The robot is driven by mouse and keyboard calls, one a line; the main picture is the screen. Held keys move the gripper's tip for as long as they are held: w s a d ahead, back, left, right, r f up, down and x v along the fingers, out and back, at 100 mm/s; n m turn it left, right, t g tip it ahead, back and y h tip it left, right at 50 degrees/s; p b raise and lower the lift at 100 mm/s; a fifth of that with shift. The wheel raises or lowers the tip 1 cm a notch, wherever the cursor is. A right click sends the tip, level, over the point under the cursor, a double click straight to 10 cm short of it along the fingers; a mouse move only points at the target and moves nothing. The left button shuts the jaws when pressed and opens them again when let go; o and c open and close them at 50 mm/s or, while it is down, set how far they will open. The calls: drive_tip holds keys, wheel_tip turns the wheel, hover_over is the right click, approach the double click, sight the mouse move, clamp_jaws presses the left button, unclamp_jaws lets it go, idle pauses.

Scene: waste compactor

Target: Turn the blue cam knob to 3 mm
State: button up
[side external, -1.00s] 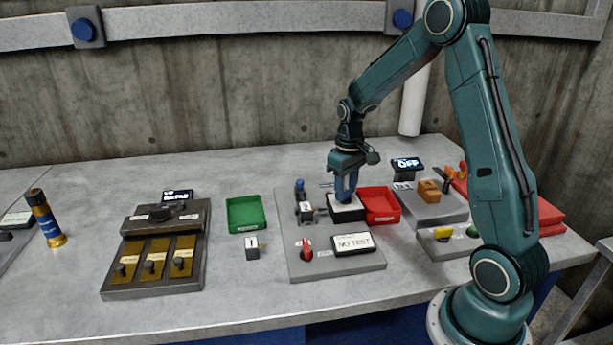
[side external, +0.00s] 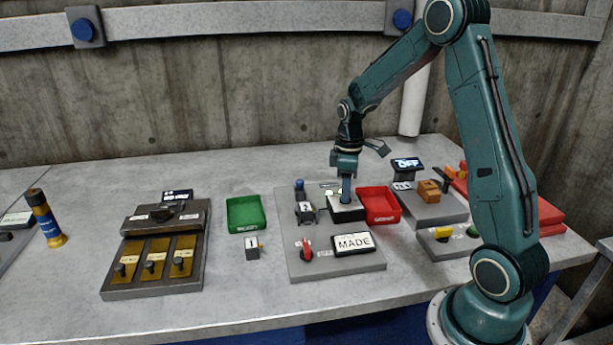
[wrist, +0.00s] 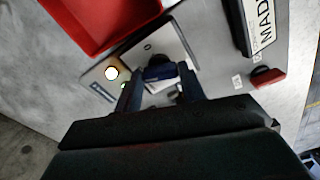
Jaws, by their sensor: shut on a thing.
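My gripper (side external: 346,201) points straight down over a black block with a white top (side external: 346,214) on the grey fixture plate (side external: 300,268). In the wrist view its fingers (wrist: 163,85) are closed on a dark blue knob (wrist: 158,72), which I take for the cam knob. The white top (wrist: 180,42) carries a small "0" mark, but I cannot read any 3 mm mark or the knob's setting.
A red tray (side external: 380,221) stands close right of the block. A blue-topped post (side external: 299,190) and a block marked 2 (side external: 306,212) stand to its left. A red lever (side external: 306,249) is in front. A green tray (side external: 245,228) lies farther left. A round lamp (wrist: 111,73) glows white.

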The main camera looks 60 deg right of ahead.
drive_tip(key=o, duration=1)
drive_tip(key=shift+r, duration=0.1)
wheel_tip(320, 180, up, 14)
drive_tip(key=shift+f, duration=0.15)
drive_tip(key=shift+a, duration=0.1)
idle(0.5)
